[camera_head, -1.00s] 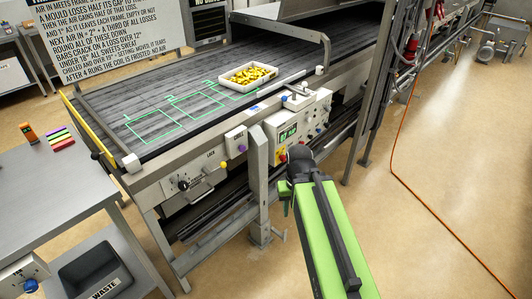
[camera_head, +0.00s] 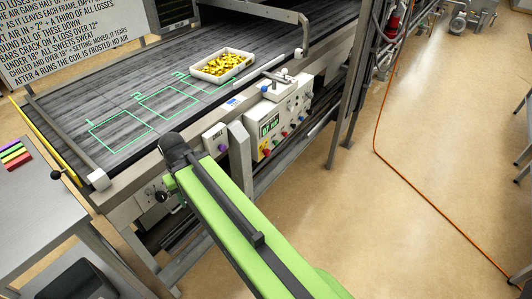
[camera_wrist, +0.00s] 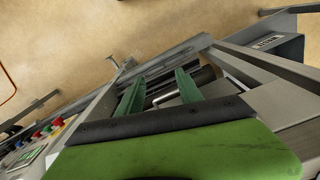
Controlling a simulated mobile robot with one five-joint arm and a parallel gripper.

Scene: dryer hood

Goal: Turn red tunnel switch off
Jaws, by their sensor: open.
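The control panel (camera_head: 268,127) is a pale box on the conveyor's near side, with a small green display and several coloured knobs. A red knob (camera_head: 266,153) sits low on its left part; I cannot read its label or tell its setting. The panel's edge and coloured knobs also show at the lower left of the wrist view (camera_wrist: 45,130). My gripper (camera_wrist: 160,76) is open and empty, its two dark green fingers apart over the conveyor's side frame. In the head view my arm's end is left of the panel, and the fingers are mostly hidden.
A purple-knobbed box (camera_head: 215,138) is between my arm's end and the panel. A grey post (camera_head: 240,158) stands before the panel's left end. A white tray of yellow pieces (camera_head: 222,66) is on the belt. An orange cable (camera_head: 400,175) crosses the open floor.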

